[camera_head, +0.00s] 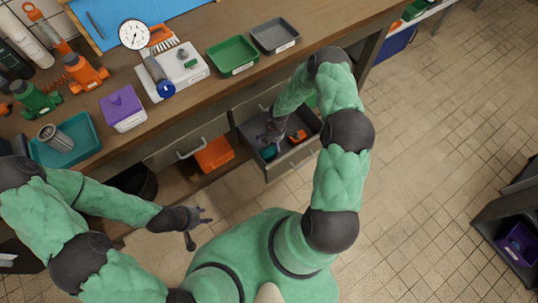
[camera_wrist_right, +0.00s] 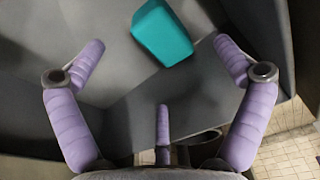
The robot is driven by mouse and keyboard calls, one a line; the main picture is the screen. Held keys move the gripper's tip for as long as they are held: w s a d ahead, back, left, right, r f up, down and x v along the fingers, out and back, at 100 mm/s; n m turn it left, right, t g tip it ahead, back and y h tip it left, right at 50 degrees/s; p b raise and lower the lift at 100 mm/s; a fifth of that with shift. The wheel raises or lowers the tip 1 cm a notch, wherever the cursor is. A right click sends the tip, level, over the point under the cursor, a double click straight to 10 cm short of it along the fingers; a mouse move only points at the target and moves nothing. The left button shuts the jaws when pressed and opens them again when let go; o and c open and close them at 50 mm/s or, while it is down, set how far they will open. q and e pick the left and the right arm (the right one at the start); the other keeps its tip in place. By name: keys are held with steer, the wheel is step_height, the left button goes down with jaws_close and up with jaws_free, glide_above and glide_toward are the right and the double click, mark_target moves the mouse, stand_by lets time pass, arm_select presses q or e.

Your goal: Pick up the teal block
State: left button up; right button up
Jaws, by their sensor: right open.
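The teal block (camera_head: 267,152) lies in the open grey drawer (camera_head: 289,163), at its near left part in the head view. In the right wrist view the teal block (camera_wrist_right: 162,33) lies at the top middle, tilted, on a dark grey surface. My right gripper (camera_head: 274,133) reaches into the drawer above it. In the wrist view its purple fingers are spread wide, with the block beyond and between the two side fingers and nothing held. My left gripper (camera_head: 196,223) is in front of the cabinet, fingers apart and empty.
An orange item (camera_head: 298,136) lies in the drawer, right of the block. An orange bin (camera_head: 214,153) stands lower left. The bench above holds a green tray (camera_head: 232,55), a grey tray (camera_head: 274,36) and a purple box (camera_head: 122,107). The tiled floor at right is mostly clear.

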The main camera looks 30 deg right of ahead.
mark_target(268, 150)
steer(key=f+b, duration=0.1)
steer(key=f, duration=0.2)
steer(key=shift+a, duration=0.2)
steer(key=f, duration=0.1)
steer(key=f+b, duration=0.1)
steer(key=f, duration=0.1)
steer(key=w+f+b, duration=0.1)
steer(key=f, duration=0.1)
steer(key=shift+a, duration=0.4)
steer(key=shift+s, duration=0.1)
steer(key=c, duration=1.3)
